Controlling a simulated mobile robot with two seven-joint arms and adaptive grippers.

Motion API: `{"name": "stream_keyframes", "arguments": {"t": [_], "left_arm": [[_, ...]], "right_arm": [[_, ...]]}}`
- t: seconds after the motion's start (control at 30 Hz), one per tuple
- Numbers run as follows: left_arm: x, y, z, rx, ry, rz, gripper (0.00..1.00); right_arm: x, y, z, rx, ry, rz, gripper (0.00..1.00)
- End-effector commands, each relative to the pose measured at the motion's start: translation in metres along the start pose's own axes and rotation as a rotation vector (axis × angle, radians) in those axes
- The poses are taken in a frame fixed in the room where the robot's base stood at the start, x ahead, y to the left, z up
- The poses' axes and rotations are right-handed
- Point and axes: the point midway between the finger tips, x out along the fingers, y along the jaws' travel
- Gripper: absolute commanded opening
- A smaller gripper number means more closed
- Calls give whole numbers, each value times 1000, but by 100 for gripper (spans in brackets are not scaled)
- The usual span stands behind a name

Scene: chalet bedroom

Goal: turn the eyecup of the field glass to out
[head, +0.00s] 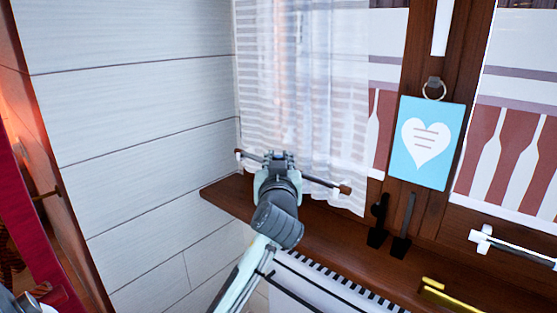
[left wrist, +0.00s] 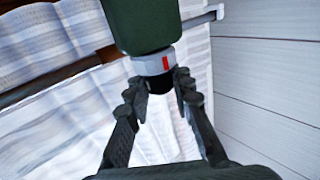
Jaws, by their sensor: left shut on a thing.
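The field glass shows in the left wrist view as a dark green body (left wrist: 142,25) coming down from the top. Below the body is a silver-grey ring (left wrist: 152,64) with a red mark, then a short black eyecup (left wrist: 160,84). My left gripper (left wrist: 160,91) is shut on the eyecup, with one finger on each side. The fingers partly cover it. In the head view my left gripper (head: 279,158) is at the window curtain, and my own arm hides the field glass.
A dark rod (head: 321,182) runs behind my left gripper, in front of the white curtain (head: 300,80). A brown sill (head: 330,232) lies below, with black holders (head: 402,240) and a gold piece (head: 455,298) on it. A blue heart card (head: 430,115) hangs right. White plank wall stands left.

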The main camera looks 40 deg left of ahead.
Motion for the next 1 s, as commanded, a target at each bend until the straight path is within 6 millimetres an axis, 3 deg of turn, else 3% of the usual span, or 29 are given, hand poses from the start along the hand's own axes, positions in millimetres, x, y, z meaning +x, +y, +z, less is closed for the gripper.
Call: {"name": "stream_keyframes", "arguments": {"t": [0.53,0.57,0.73,1.0], "left_arm": [[0,0,-1,0,2,0,0],[0,0,-1,0,2,0,22],[0,0,-1,0,2,0,44],[0,0,0,0,1,0,44]], "right_arm": [[0,0,0,0,1,0,40],[0,0,0,0,0,0,40],[0,0,0,0,1,0,40],[0,1,0,-1,2,2,40]]}}
